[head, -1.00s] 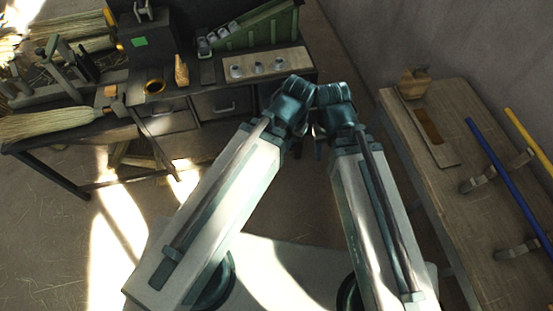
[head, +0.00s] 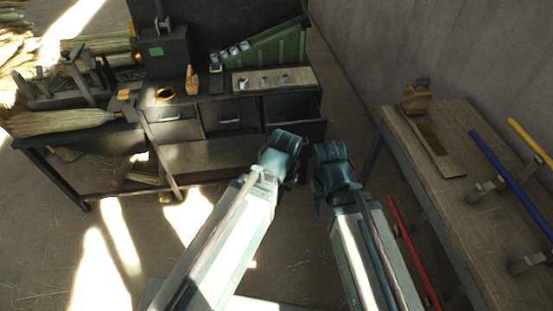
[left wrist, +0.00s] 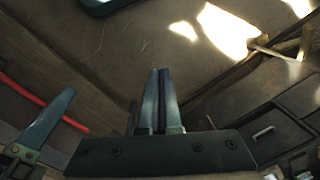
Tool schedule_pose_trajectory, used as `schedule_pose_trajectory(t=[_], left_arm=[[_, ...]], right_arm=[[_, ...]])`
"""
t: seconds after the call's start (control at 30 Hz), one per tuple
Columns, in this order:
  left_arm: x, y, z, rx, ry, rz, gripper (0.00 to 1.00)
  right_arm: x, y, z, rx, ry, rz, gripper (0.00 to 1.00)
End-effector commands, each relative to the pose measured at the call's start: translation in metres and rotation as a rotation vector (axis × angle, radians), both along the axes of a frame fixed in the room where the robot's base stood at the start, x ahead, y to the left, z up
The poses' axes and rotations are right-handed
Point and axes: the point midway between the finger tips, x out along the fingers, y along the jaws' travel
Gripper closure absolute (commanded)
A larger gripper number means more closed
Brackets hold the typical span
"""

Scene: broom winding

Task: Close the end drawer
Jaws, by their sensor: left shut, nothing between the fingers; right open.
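The end drawer (head: 292,106) is at the right end of the dark workbench (head: 75,160) in the head view. It looks pulled out, with its dark inside showing from above; my left arm hides part of its front. My left gripper (head: 290,182) is in front of the bench, with its fingers mostly hidden in the head view. In the left wrist view its fingers (left wrist: 158,72) are together and empty. My right gripper (head: 318,190) is beside it to the right, open and empty, apart from the drawer.
Two other drawers, the left one (head: 172,116) and the middle one (head: 229,119), look shut. A wooden table (head: 400,130) with blue (head: 510,172) and yellow (head: 530,143) poles stands right. A red pole (head: 412,250) is beside my right arm. Open floor lies before the bench.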

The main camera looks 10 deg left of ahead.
Motion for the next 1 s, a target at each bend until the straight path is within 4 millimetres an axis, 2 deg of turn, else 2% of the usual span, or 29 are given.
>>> schedule_pose_trajectory(t=[0.03, 0.3, 0.8, 1.0], left_arm=[[0.003, 0.004, -0.038, -0.004, -0.004, 0.013, 1.00], [0.014, 0.024, -0.134, -0.026, -0.024, 0.073, 1.00], [0.039, 0.066, -0.308, -0.031, -0.088, 0.174, 1.00], [0.056, 0.088, -0.356, 0.032, -0.157, 0.182, 1.00]], right_arm=[[0.000, 0.000, -0.038, 0.000, 0.000, 0.001, 0.54], [0.000, 0.000, -0.134, -0.001, -0.001, 0.004, 0.54], [0.000, 0.000, -0.308, -0.002, -0.003, 0.010, 0.54], [0.000, 0.000, -0.359, -0.002, -0.003, 0.011, 0.54]])
